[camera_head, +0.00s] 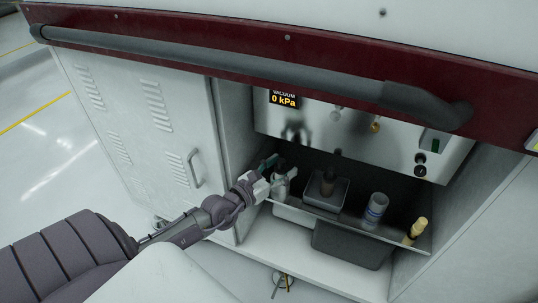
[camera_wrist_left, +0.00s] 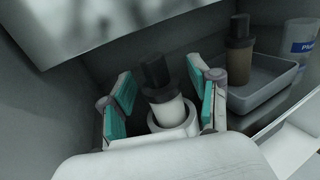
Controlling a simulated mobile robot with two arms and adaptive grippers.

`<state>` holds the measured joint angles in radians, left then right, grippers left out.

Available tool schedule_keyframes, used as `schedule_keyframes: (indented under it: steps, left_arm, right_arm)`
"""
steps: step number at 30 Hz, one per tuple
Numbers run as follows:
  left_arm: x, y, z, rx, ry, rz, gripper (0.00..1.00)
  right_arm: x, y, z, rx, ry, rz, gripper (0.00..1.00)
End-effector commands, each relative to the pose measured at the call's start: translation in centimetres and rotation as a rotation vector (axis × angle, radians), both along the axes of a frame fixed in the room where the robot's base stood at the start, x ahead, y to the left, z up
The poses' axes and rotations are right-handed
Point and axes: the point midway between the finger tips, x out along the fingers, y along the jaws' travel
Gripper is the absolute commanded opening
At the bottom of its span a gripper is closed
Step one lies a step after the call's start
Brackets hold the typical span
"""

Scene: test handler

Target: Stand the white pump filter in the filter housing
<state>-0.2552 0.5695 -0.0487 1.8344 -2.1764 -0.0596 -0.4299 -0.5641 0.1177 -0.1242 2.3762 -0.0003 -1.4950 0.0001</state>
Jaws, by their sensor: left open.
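The white pump filter (camera_wrist_left: 165,108), with a dark cap, stands with its lower end inside the round rim of the pale filter housing (camera_wrist_left: 186,125). Its lower part is hidden by the rim. It leans a little in the left wrist view; I cannot tell whether it is truly tilted. My left gripper (camera_wrist_left: 163,88) is open, its teal-padded fingers on either side of the filter with a visible gap at each side. In the head view my left gripper (camera_head: 278,168) reaches into the left end of the cabinet shelf, by the housing (camera_head: 280,187).
A grey tray (camera_wrist_left: 262,96) holding a brown filter (camera_wrist_left: 240,55) is right of the housing. A blue-labelled white container (camera_head: 375,212) and a yellowish-topped bottle (camera_head: 416,230) stand farther right. The cabinet wall (camera_head: 238,130) is close on the left; the control panel (camera_head: 350,135) is above.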

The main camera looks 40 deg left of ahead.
Motion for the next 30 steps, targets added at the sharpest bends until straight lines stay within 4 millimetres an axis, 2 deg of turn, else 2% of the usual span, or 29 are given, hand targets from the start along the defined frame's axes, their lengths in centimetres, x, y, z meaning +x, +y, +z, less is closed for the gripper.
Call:
schedule_keyframes:
  steps: [2,7,15,18,23,26,30]
  left_arm:
    - [-1.0,0.2,0.0,0.001,0.003,-0.001,0.61]
    - [-4.6,0.7,-0.2,0.004,0.006,-0.002,0.61]
    - [-9.8,1.5,-0.1,0.003,0.005,-0.002,0.61]
    - [-10.9,1.7,-0.1,0.002,0.003,0.0,0.61]
    - [-11.8,1.9,0.3,-0.038,-0.007,0.015,0.61]
    - [-11.9,2.5,1.6,-0.219,-0.046,0.093,0.61]
    - [-12.6,5.2,2.8,-0.726,-0.137,0.339,0.61]
  right_arm:
    - [-0.1,0.0,-1.0,-0.003,0.018,-0.001,0.76]
    - [-0.1,-0.1,-1.2,-0.003,0.019,0.0,0.76]
    - [0.1,0.0,-0.2,-0.001,0.003,0.001,0.76]
    - [0.1,0.0,0.2,0.0,-0.003,0.001,0.76]
    - [-0.2,0.0,0.2,-0.001,0.006,0.0,0.76]
    - [-0.3,0.0,0.2,-0.001,0.01,0.0,0.76]
    - [-0.5,0.0,0.1,-0.001,0.013,0.0,0.76]
